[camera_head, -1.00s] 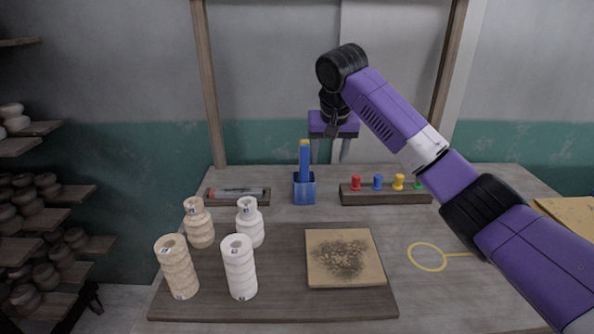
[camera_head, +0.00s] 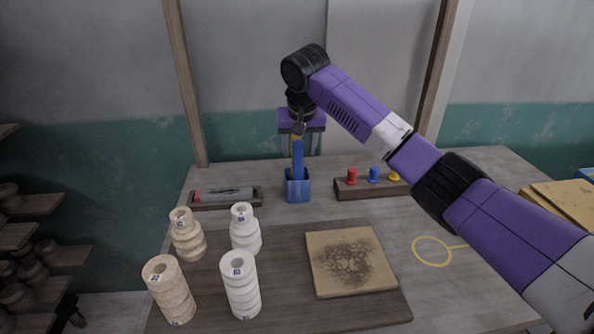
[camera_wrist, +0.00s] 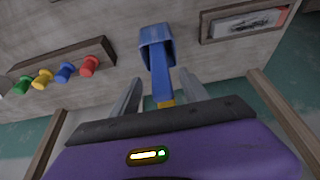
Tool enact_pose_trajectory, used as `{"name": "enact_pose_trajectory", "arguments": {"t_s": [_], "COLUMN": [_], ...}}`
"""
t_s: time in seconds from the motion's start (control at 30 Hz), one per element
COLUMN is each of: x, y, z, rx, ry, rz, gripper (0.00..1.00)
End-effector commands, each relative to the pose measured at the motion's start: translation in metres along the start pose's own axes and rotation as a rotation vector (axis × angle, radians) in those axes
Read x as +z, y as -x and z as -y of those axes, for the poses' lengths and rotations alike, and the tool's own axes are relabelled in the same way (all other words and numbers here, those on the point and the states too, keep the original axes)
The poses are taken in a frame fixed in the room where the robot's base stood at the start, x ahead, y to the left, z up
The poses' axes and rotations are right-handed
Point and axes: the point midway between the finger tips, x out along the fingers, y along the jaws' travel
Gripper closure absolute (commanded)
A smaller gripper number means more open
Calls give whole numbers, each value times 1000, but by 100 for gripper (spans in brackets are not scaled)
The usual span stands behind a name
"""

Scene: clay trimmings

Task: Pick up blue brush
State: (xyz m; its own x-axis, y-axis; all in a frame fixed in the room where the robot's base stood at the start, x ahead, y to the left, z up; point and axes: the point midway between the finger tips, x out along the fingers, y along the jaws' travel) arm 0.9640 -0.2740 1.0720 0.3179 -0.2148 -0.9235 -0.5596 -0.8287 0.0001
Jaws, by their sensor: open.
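The blue brush (camera_head: 298,158) stands upright in a square blue holder (camera_head: 297,188) near the back of the table, its yellow tip at the top. In the wrist view the brush (camera_wrist: 162,88) points from the holder (camera_wrist: 156,42) toward my gripper. My gripper (camera_head: 301,146) is above the holder, with its fingers pointing down. In the wrist view my gripper (camera_wrist: 160,93) is open, with one finger on each side of the brush and gaps between. The brush is still in the holder.
A rack with coloured pegs (camera_head: 365,191) stands right of the holder, and a tray with a tool (camera_head: 225,196) stands left.

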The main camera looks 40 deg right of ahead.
Motion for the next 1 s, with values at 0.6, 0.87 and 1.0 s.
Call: {"name": "enact_pose_trajectory", "arguments": {"t_s": [0.6,0.87,1.0], "x": [2,2,2], "y": [-38,-38,-38], "z": [2,2,2], "rx": [0,0,0], "ry": [0,0,0], "rz": [1,1,1], "gripper": [59,100,100]}}
